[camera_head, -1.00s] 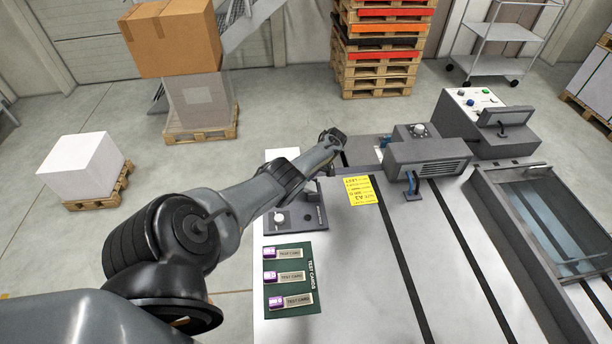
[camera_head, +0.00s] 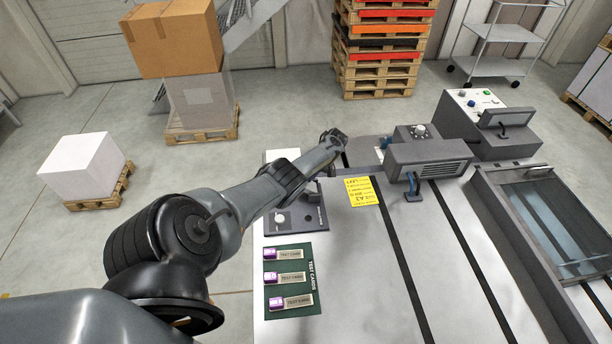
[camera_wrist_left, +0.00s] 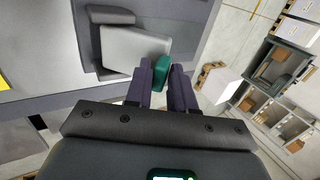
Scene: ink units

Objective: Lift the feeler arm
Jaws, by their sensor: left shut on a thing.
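In the left wrist view my left gripper (camera_wrist_left: 161,84) is shut on a small green tab (camera_wrist_left: 163,70). The tab sits at the end of a pale grey flat piece (camera_wrist_left: 128,50), which appears to be the feeler arm. Its other end lies by a dark grey bracket on the machine (camera_wrist_left: 185,10). In the head view my left arm reaches to the far left edge of the machine bench (camera_head: 355,270). Its black wrist (camera_head: 333,136) hides the fingers and the green tab there. My right gripper is in neither view.
A grey feed head (camera_head: 428,158) with a blue lever (camera_head: 413,184) stands right of my wrist. A yellow label (camera_head: 361,191) and a green test-card mat (camera_head: 289,281) lie on the bench. A control box (camera_head: 490,140) stands at the back right. The bench middle is clear.

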